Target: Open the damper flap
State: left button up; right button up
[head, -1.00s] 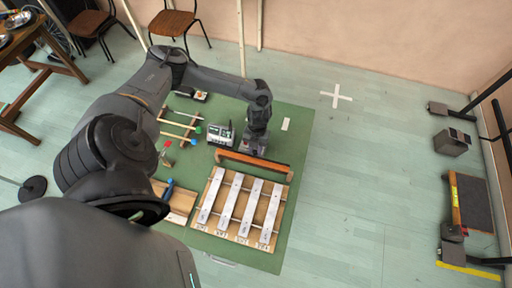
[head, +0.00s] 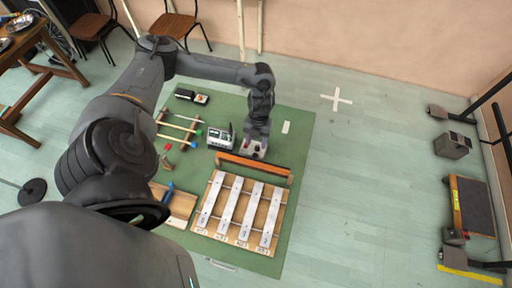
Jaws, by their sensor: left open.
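The damper flap (head: 253,167) is a long orange-brown bar along the back edge of a wooden instrument frame with several pale metal bars (head: 228,206). It looks slightly slanted across the frame; its hinge angle is hard to tell from above. My right gripper does not show.
A small grey device with a screen (head: 221,138) stands close left of my left gripper. Sticks with coloured heads (head: 180,128) and small black boxes (head: 192,96) lie farther left. The green mat (head: 297,155) is clear to the right, apart from a white card (head: 286,127).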

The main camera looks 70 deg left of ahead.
pick_arm(q)
jog(key=shift+w+a+r, duration=0.1)
jog(key=shift+a+r, duration=0.05)
jog(key=shift+r, duration=0.8)
jog(key=shift+w+a+r, duration=0.1)
jog(key=shift+r, duration=0.8)
